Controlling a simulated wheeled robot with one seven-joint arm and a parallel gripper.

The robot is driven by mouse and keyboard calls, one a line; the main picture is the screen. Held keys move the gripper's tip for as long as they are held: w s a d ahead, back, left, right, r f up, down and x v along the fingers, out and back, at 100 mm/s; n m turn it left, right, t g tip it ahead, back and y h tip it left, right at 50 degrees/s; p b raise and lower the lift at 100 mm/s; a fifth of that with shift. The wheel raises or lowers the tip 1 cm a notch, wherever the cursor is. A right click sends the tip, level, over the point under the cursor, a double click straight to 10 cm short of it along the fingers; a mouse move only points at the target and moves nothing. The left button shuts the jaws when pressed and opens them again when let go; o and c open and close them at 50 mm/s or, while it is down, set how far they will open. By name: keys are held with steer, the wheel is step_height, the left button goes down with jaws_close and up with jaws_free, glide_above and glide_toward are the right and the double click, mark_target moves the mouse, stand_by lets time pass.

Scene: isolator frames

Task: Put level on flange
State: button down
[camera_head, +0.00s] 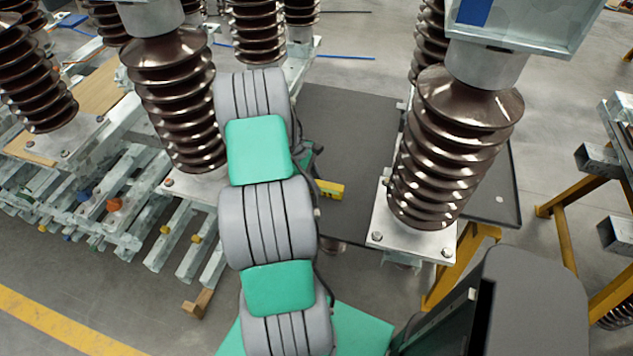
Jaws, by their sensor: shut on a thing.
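The yellow level (331,190) shows in the head view just right of my grey and green arm. Only its right part is visible; the arm hides the rest. My gripper (316,186) is mostly hidden behind the arm and is shut on the level. The level is held over or near the dark grey plate, left of the right-hand brown insulator (455,140). That insulator stands upright on a light metal base flange (412,238) with bolts at its corners. A metal flange (488,66) also caps its top. The level appears apart from both flanges.
A second brown insulator (180,100) stands left of my arm, with more behind it. A dark grey plate (357,125) lies between the insulators. Yellow trestles (570,235) stand at the right. Metal beams (195,240) lie at the left. Open floor (60,275) is at lower left.

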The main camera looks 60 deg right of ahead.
steer(key=shift+f, duration=0.1)
steer(key=c, duration=1.2)
jaws_free()
